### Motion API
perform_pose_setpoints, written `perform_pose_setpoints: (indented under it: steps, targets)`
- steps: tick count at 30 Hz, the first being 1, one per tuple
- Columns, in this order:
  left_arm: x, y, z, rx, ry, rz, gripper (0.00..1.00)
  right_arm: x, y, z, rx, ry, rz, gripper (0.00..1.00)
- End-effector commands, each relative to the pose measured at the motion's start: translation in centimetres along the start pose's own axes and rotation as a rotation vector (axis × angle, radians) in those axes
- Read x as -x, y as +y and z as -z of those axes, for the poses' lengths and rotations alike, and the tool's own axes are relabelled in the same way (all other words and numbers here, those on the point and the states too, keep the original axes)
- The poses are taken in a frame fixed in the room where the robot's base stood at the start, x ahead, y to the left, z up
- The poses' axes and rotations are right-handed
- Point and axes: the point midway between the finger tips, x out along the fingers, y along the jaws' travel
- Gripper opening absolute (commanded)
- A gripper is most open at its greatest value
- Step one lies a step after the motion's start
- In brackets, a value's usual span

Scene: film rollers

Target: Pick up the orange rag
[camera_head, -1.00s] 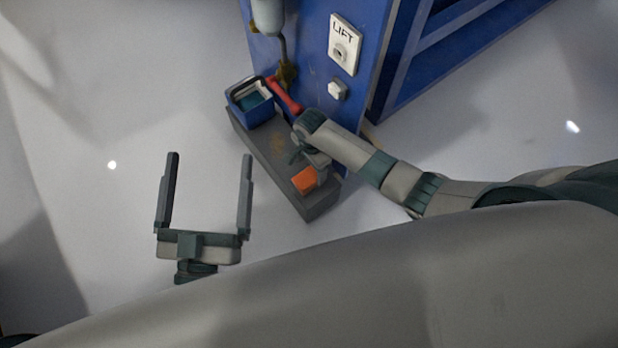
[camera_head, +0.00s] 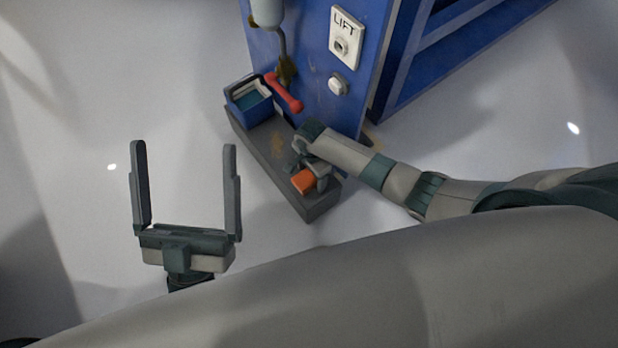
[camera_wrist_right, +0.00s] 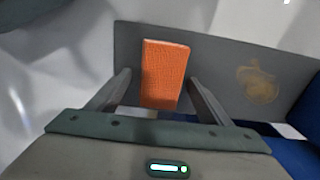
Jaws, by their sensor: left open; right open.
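The orange rag (camera_head: 303,181) is a small folded block lying on the near end of a grey bench-like ledge (camera_head: 262,152). It also shows in the right wrist view (camera_wrist_right: 165,74), upright in the picture between the two fingers. My right gripper (camera_wrist_right: 162,90) is open, with one finger on each side of the rag; I cannot tell whether they touch it. In the head view the right gripper (camera_head: 306,172) is at the rag and partly covers it. My left gripper (camera_head: 182,160) is open and empty over the floor, left of the ledge.
A blue bin (camera_head: 248,103) stands on the far end of the ledge, with a red handle-like object (camera_head: 284,92) beside it. A blue panel with a LIFT sign (camera_head: 345,38) rises behind the ledge. The pale floor at the left is clear.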

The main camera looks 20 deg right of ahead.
Motion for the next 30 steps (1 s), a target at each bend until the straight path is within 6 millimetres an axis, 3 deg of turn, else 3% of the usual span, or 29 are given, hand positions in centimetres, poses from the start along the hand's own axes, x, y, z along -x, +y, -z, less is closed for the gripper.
perform_pose_setpoints:
  steps: [5,11,14,26,30]
  targets:
    - [0.0,0.0,0.0,0.0,-0.001,0.0,0.96,0.0,0.0,0.0,0.0,0.0,0.0,0.73]
    - [0.0,0.0,0.0,0.001,-0.002,0.001,0.96,0.0,0.0,0.0,0.0,0.0,0.0,0.3]
    - [0.0,0.0,0.0,0.001,-0.002,0.001,0.96,0.0,0.0,0.0,0.0,0.0,0.0,0.25]
    - [-0.2,0.1,0.0,0.002,-0.017,0.0,0.96,0.7,-0.1,0.0,0.0,-0.001,0.001,0.25]
    - [0.8,0.8,-1.3,0.018,-0.107,0.0,0.96,1.8,-0.1,-0.1,-0.001,-0.002,0.002,0.25]
